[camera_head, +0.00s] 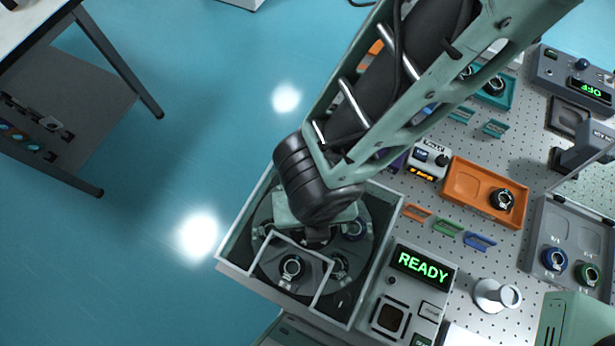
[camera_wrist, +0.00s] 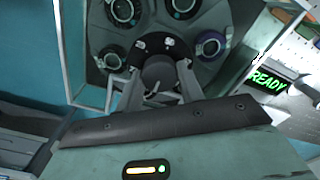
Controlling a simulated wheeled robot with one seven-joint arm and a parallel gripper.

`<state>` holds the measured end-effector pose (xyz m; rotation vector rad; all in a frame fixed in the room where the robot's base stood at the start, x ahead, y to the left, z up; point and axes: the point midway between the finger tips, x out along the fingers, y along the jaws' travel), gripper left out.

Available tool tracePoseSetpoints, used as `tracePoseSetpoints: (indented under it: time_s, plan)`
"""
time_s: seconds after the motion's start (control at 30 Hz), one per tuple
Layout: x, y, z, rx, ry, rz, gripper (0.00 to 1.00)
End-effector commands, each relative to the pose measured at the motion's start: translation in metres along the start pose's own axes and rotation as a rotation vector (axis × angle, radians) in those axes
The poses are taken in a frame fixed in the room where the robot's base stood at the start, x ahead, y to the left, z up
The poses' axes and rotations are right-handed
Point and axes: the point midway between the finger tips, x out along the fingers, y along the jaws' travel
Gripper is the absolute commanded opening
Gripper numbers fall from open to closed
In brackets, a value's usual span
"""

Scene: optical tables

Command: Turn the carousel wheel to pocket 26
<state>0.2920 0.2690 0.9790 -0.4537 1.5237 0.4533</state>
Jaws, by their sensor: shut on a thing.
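The carousel wheel (camera_head: 262,278) is a dark disc with round pockets, inside a clear-walled box with a pale frame. It also shows in the wrist view (camera_wrist: 150,20), with several ringed round parts in its pockets. My gripper (camera_wrist: 160,76) is shut on the grey round hub knob (camera_wrist: 159,70) at the wheel's middle. In the head view my gripper (camera_head: 316,236) reaches down into the box, and my wrist hides the knob and part of the wheel. A control unit (camera_head: 425,264) beside the box shows READY in green.
The box's frame (camera_head: 226,236) stands close around my gripper. To the right, the perforated table holds an orange tray (camera_head: 472,190), coloured handles (camera_head: 447,228), a grey tray (camera_head: 570,240) and a white cylindrical part (camera_head: 492,294).

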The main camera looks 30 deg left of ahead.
Motion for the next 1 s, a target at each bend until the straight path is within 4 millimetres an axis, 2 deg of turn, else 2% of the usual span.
tracePoseSetpoints:
  time_s: [0.5, 0.53, 0.6, 0.87, 1.0]
  plan:
    - [-0.0013, -0.0008, 0.0010, -0.013, -0.003, 0.002, 0.00]
    - [-0.0013, -0.0008, 0.0010, -0.013, -0.004, 0.002, 0.46]
    - [-0.0012, -0.0009, 0.0009, -0.012, -0.003, 0.002, 0.59]
    - [-0.0010, -0.0014, 0.0006, -0.010, -0.002, 0.001, 0.59]
    - [-0.0100, -0.0017, 0.0017, -0.008, -0.004, 0.001, 0.59]
